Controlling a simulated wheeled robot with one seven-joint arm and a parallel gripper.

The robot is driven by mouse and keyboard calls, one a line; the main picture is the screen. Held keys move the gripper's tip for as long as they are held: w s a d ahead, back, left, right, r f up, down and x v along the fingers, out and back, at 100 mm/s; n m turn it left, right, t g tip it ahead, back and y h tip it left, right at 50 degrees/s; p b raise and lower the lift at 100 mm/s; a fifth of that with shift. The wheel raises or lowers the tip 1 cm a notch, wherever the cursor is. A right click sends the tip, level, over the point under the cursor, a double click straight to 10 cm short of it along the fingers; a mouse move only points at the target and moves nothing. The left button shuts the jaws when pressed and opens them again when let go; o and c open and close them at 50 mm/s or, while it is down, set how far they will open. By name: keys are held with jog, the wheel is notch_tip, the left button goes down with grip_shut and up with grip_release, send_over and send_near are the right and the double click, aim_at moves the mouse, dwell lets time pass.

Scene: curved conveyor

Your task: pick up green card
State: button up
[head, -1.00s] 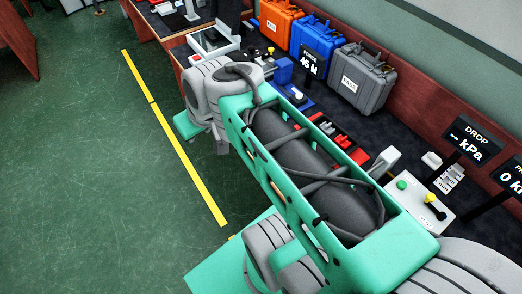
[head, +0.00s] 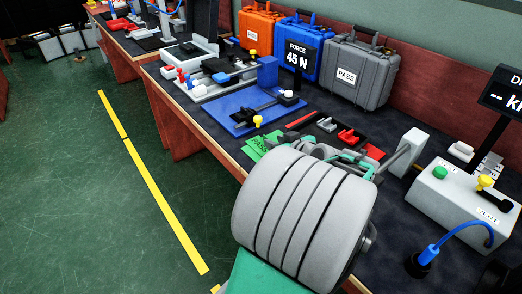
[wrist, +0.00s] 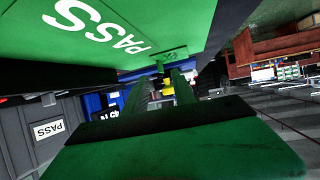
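The green card (head: 259,144), printed PASS, lies on the dark worktop near its front edge in the head view. My grey wrist covers part of it. In the wrist view, green surfaces marked PASS (wrist: 110,56) fill the top left; I cannot tell whether they are one card or several. My gripper (wrist: 161,84) has two dark green fingers standing apart, with a gap between them and nothing visibly held. They point past the card, close to it; contact cannot be told. In the head view the fingers are mostly hidden behind my wrist.
A blue fixture plate (head: 240,110) with a yellow knob lies left of the card. Red parts (head: 347,136) lie right of it. Grey (head: 357,77), blue and orange cases stand behind. A grey control box (head: 450,190) is at right. Open green floor lies left of the bench.

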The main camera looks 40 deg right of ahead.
aim_at(260, 143)
jog(key=x, duration=0.4)
jog(key=shift+w+f+b, duration=0.15)
jog(key=shift+w+b, duration=0.2)
grip_shut()
